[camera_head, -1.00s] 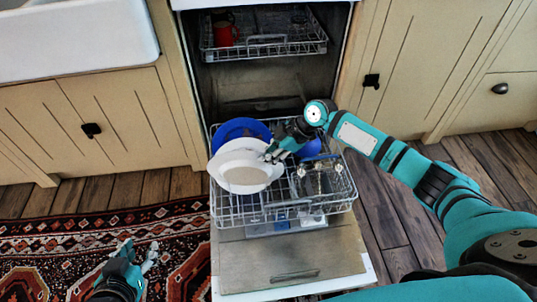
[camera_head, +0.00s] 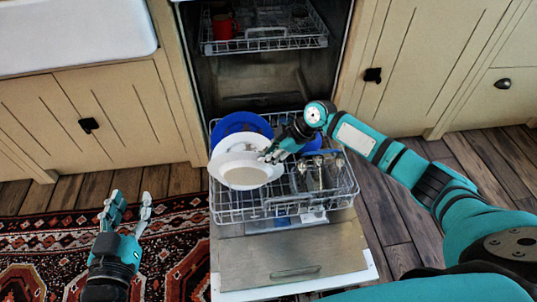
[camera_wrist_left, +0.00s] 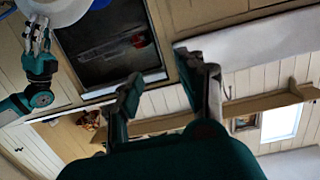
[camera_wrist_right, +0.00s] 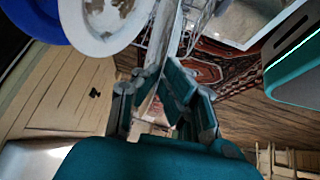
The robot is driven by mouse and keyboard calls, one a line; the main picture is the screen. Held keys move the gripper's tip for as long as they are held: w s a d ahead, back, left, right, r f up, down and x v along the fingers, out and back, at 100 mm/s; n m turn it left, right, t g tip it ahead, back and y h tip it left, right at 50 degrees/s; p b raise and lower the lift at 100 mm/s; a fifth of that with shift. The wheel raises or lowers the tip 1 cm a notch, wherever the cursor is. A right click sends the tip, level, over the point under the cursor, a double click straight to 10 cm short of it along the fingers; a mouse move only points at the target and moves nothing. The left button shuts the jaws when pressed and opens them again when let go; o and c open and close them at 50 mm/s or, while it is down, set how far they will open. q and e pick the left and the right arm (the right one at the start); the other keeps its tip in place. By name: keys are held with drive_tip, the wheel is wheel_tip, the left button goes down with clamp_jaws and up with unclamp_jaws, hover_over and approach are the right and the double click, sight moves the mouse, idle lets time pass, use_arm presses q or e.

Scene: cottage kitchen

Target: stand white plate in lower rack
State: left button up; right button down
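A white plate (camera_head: 228,162) leans tilted in the left part of the lower rack (camera_head: 290,212), in front of a blue plate (camera_head: 224,128). My right gripper (camera_head: 268,155) is at the white plate's right side. In the right wrist view its fingers (camera_wrist_right: 152,88) are apart, and the white plate (camera_wrist_right: 72,20) and blue plate (camera_wrist_right: 30,18) lie up and to the left of them. Any contact with the plate's edge is unclear. My left gripper (camera_head: 128,212) is open and empty above the rug, left of the rack; its spread fingers (camera_wrist_left: 165,85) also show in the left wrist view.
The dishwasher door (camera_head: 290,255) is open with the lower rack pulled out. Cutlery (camera_head: 320,172) stands in the rack's right part. The upper rack (camera_head: 270,40) holds a red mug (camera_head: 223,27). A patterned rug (camera_head: 50,235) lies left of the door.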

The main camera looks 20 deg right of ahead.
sight(268, 167)
drive_tip(key=shift+f+b, duration=0.45)
drive_tip(key=shift+f, duration=0.25)
drive_tip(key=shift+f+b, duration=0.6)
drive_tip(key=shift+f, duration=0.2)
drive_tip(key=shift+f+b, duration=0.4)
drive_tip(key=shift+f, duration=0.15)
use_arm(q)
drive_tip(key=s+d+r+t+h, duration=0.1)
drive_tip(key=s+r+t+h, duration=0.2)
drive_tip(key=r+t, duration=0.7)
drive_tip(key=shift+s+r+h+b, duration=0.4)
drive_tip(key=shift+s+r, duration=0.15)
drive_tip(key=shift+r, duration=1.8)
use_arm(e)
drive_tip(key=shift+f, duration=0.55)
drive_tip(key=c, duration=1.4)
unclamp_jaws()
drive_tip(key=shift+f, duration=0.15)
drive_tip(key=v, duration=1.2)
